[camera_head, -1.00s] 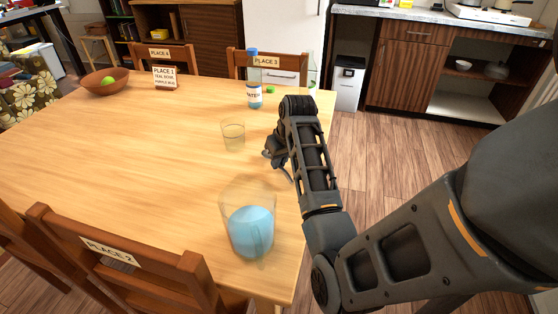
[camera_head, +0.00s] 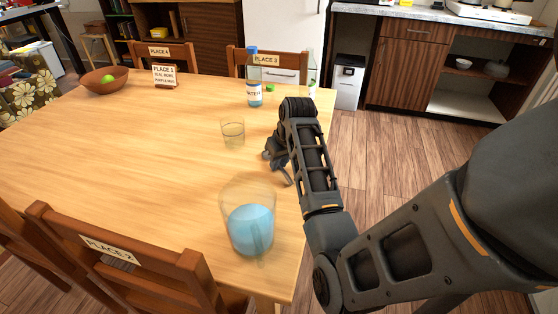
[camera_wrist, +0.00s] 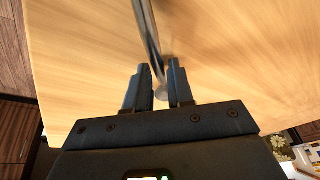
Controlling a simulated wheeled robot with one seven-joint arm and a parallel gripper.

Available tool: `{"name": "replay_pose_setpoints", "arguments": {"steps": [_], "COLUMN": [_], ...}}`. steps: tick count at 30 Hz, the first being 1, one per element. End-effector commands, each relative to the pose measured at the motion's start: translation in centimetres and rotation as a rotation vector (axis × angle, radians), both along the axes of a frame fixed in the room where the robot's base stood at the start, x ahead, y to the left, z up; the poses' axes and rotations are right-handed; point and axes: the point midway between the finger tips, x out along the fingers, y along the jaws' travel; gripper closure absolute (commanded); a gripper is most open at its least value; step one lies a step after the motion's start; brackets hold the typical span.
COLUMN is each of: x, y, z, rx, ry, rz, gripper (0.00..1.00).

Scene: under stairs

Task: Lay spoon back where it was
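The spoon (camera_wrist: 148,32) shows in the wrist view as a thin, shiny metal strip. It runs from the top edge down between the two fingers of my gripper (camera_wrist: 160,82), and its far end is out of frame. The fingers stand apart with a gap around the spoon, so it does not look clamped. The wooden table (camera_head: 110,140) lies below it. In the head view my gripper (camera_head: 279,167) is low over the table's right side, and the spoon cannot be made out there.
The table's middle is clear.

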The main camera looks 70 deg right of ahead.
Motion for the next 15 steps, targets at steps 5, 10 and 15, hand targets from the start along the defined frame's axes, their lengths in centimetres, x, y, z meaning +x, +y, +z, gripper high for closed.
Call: {"name": "replay_pose_setpoints", "arguments": {"steps": [5, 10, 15], "x": [0.01, 0.02, -0.08], "y": [0.00, 0.00, 0.04], "z": [0.02, 0.03, 0.39], "rx": [0.000, 0.000, -0.001], "ry": [0.000, 0.000, -0.001], "rz": [0.000, 0.000, 0.000], "gripper": [0.60, 0.57, 0.57]}}
